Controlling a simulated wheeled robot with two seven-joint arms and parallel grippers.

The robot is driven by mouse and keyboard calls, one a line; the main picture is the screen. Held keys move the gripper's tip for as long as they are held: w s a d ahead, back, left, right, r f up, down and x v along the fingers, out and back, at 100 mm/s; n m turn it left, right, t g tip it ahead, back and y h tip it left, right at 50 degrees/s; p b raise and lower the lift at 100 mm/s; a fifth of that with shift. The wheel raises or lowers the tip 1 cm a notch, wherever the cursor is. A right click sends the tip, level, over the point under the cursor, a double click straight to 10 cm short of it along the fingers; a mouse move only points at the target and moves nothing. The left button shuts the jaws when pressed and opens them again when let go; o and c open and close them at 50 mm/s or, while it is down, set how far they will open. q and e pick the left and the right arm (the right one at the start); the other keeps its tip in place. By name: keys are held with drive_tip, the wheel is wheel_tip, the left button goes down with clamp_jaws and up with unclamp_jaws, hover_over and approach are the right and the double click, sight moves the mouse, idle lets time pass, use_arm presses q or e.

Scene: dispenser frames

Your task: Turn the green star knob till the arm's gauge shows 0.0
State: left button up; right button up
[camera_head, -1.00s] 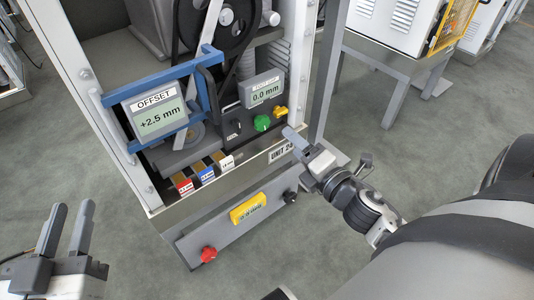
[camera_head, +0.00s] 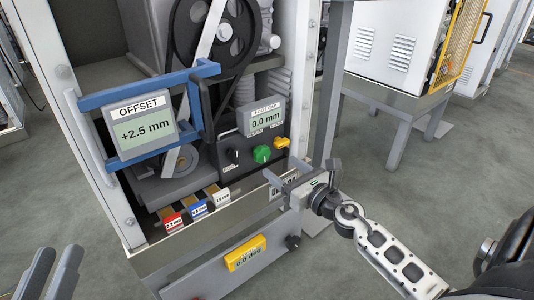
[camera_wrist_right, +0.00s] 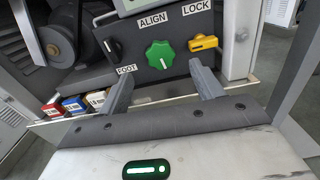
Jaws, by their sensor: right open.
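The green star knob (camera_head: 262,154) is on the dark panel in the machine, below a display reading 0.0 mm. In the right wrist view the knob (camera_wrist_right: 159,55) is under the word ALIGN. The OFFSET gauge (camera_head: 143,132) on the blue arm (camera_head: 95,102) reads +2.5 mm. My right gripper (camera_head: 284,169) is open and empty, just in front of and below the knob and apart from it. In the right wrist view its fingers (camera_wrist_right: 161,76) stand either side of the knob's line. My left gripper (camera_head: 50,272) is open and empty at the bottom left.
A yellow LOCK handle (camera_wrist_right: 203,43) is right of the knob and a black FOOT knob (camera_wrist_right: 113,47) left. Small red, blue and white-labelled blocks (camera_head: 198,207) lie in slots below. A yellow gauge (camera_head: 245,252) is on the lower bar. The metal ledge (camera_head: 250,196) runs under the panel.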

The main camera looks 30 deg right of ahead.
sight(264, 155)
drive_tip(key=w, duration=0.7)
drive_tip(key=shift+a, duration=0.3)
drive_tip(key=c, duration=1)
